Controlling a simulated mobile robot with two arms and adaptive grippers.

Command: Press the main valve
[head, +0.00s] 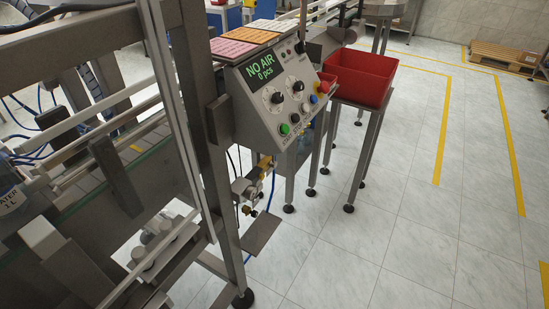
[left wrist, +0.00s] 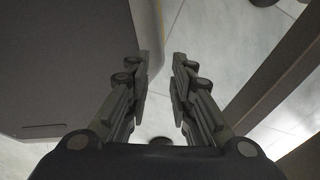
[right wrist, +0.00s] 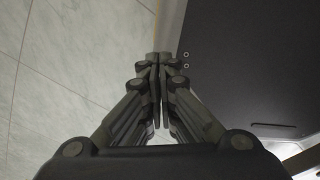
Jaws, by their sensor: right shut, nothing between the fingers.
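In the head view, a small brass-and-grey valve assembly (head: 256,184) is mounted on the machine's frame, below the control panel (head: 275,92). I take it for the main valve; its handle is too small to make out clearly. The panel's green display (head: 263,72) reads "NO AIR 0 pcs". My left gripper (left wrist: 162,62) is open and empty in the left wrist view, over the floor. My right gripper (right wrist: 159,58) is shut and empty in the right wrist view. Neither gripper shows in the head view, and neither wrist view shows the valve.
A steel post (head: 182,110) and frame stand left of the valve. A flat metal plate (head: 262,235) juts out below it. A red bin (head: 362,78) stands on a metal stand behind right. The tiled floor (head: 400,230) is clear at right, marked with yellow lines.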

